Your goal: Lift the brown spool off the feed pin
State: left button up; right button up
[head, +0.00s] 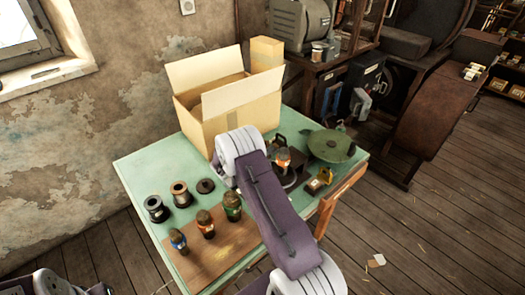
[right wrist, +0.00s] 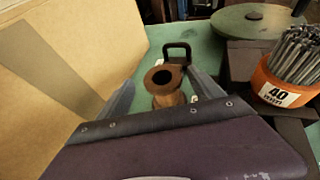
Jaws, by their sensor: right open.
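The brown spool (right wrist: 166,98) stands in the middle of the right wrist view, with its round flange and dark centre hole facing up. My right gripper (right wrist: 160,80) is open, with one grey finger on each side of the spool. I cannot tell whether the fingers touch it. The feed pin is not visible; the spool and my gripper body hide that spot. In the head view my right arm covers the spool and the right gripper.
An open cardboard box (head: 228,109) stands close left of the right gripper. A black handle (right wrist: 177,48) stands behind the spool.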

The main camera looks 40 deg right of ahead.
jog(key=shift+w+d+f, duration=0.15)
jog(key=shift+d+f, duration=0.05)
jog(key=shift+d, duration=0.25)
jog(key=p+x, duration=0.1)
jog(key=x, duration=0.4)
jog(key=shift+a, duration=0.15)
jog(key=c, duration=1.5)
jog(key=shift+o, duration=0.2)
jog(key=shift+r, duration=0.65)
notch_tip(320, 180, up, 3)
jog(key=shift+r+b, duration=0.1)
jog(key=shift+b, duration=0.25)
jog(key=d+r, duration=0.6)
jog(key=d, duration=0.6)
jog(key=shift+r+b, duration=0.3)
jog(key=shift+b, duration=0.05)
